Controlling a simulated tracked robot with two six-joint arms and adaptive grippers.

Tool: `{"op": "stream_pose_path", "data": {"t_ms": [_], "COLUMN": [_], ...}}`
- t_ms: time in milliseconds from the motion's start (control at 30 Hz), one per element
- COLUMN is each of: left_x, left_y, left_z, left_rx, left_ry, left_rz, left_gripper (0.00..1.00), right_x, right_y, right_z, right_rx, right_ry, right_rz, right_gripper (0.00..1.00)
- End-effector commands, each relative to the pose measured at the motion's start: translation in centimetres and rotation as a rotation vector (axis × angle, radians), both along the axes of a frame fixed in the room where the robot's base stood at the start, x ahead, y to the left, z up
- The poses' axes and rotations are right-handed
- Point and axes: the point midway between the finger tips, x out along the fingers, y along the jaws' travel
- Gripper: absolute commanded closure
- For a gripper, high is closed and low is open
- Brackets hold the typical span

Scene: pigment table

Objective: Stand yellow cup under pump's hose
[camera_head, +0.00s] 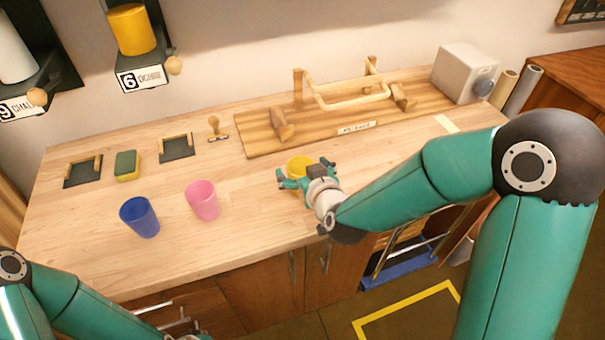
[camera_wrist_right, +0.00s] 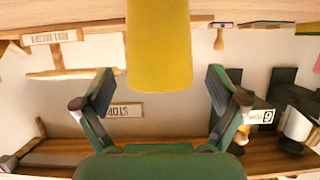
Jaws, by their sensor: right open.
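The yellow cup (camera_head: 299,165) stands on the wooden table, right of the pink cup, partly hidden by my right gripper. My right gripper (camera_head: 305,172) is open at the cup's near side. In the right wrist view the yellow cup (camera_wrist_right: 160,45) lies between the two spread fingers of the right gripper (camera_wrist_right: 160,85), with a gap on both sides. My left arm shows at the lower left of the head view; its fingers are out of frame. I cannot make out a pump or a hose.
A blue cup (camera_head: 140,217) and a pink cup (camera_head: 203,200) stand left of the yellow one. Behind are a wooden rack (camera_head: 345,100), a grey box with a knob (camera_head: 463,73), a stamp (camera_head: 216,128) and a sponge (camera_head: 127,165). The table's front left is clear.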

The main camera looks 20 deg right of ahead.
Motion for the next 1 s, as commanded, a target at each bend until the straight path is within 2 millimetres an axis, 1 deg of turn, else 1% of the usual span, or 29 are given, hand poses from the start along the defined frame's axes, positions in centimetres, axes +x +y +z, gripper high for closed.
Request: {"op": "stream_pose_path", "data": {"t_ms": [33, 133, 367, 600, 767, 800, 1000], "left_x": [-0.01, -0.01, -0.01, -0.01, -0.01, -0.01, -0.01], "left_y": [0.0, 0.0, 0.0, 0.0, 0.0, 0.0, -0.01], "left_z": [0.26, 0.32, 0.27, 0.28, 0.28, 0.28, 0.28], "left_rx": [0.0, 0.0, 0.0, 0.0, 0.0, 0.0, 0.0], "left_ry": [0.0, 0.0, 0.0, 0.0, 0.0, 0.0, 0.0], "left_rz": [0.0, 0.0, 0.0, 0.0, 0.0, 0.0, 0.0], "left_gripper": [0.6, 0.6, 0.6, 0.6, 0.6, 0.6, 0.6], "right_x": [0.52, 1.1, 1.18, 1.16, 1.16, 1.16, 1.15], "right_y": [0.01, 0.04, 0.05, 0.05, 0.04, 0.03, 0.01], "right_z": [-0.17, -0.45, -0.52, -0.51, -0.49, -0.49, -0.4], "right_rx": [0.0, 0.0, 0.0, 0.0, 0.0, 0.0, 0.0], "right_ry": [0.002, 0.0, -0.001, -0.001, -0.001, -0.001, -0.001], "right_rz": [0.0, 0.0, 0.0, 0.0, 0.0, 0.0, -0.001], "right_gripper": [0.04, 0.04, 0.04, 0.44, 0.71, 0.72, 0.72]}}
